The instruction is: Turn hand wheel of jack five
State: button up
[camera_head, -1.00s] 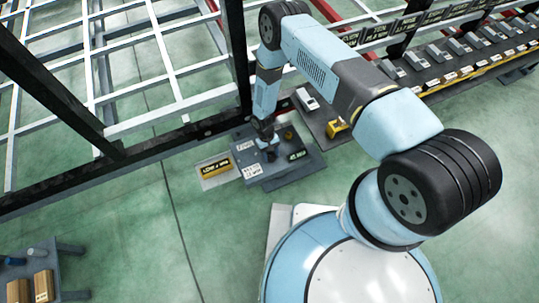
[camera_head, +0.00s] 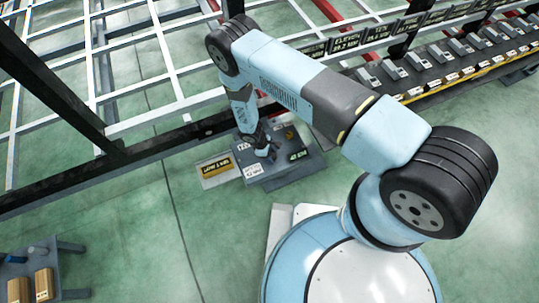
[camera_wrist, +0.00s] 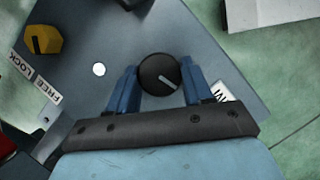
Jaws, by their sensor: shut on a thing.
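A round dark hand wheel (camera_wrist: 160,74) with a pale pointer line stands on a blue-grey panel (camera_wrist: 100,50) in the wrist view. My gripper (camera_wrist: 160,84) has its two blue fingers on either side of the wheel, shut on it. In the head view my gripper (camera_head: 264,147) is over the same small panel (camera_head: 290,172) by the black chassis beam, and the wheel is hidden there. A yellow knob (camera_wrist: 42,40) sits at the panel's upper left beside the labels FREE (camera_wrist: 46,92) and LOCK (camera_wrist: 20,65).
A yellow-labelled block (camera_head: 215,168) lies on a pale plate left of the panel. The black chassis beam (camera_head: 160,147) runs just behind. A long row of grey devices (camera_head: 440,60) stands at the upper right. A grey stand (camera_head: 70,262) is at lower left. Green floor lies clear between.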

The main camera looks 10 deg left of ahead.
jog(key=n+t, duration=0.1)
jog(key=n, duration=0.1)
jog(key=s+n, duration=0.1)
jog(key=n, duration=0.2)
jog(key=shift+a+f+t+y, duration=0.1)
jog(key=shift+a+t+y, duration=0.1)
jog(key=shift+t+y, duration=0.15)
jog(key=shift+d+n+t, duration=0.1)
jog(key=shift+n+t, duration=0.25)
jog(key=shift+n, duration=0.45)
jog(key=shift+d, duration=0.1)
jog(key=o, duration=1)
jog(key=shift+w, duration=0.15)
jog(key=shift+a+r, duration=0.2)
jog(key=shift+r, duration=0.35)
jog(key=v, duration=1.2)
jog(key=shift+s+r, duration=0.25)
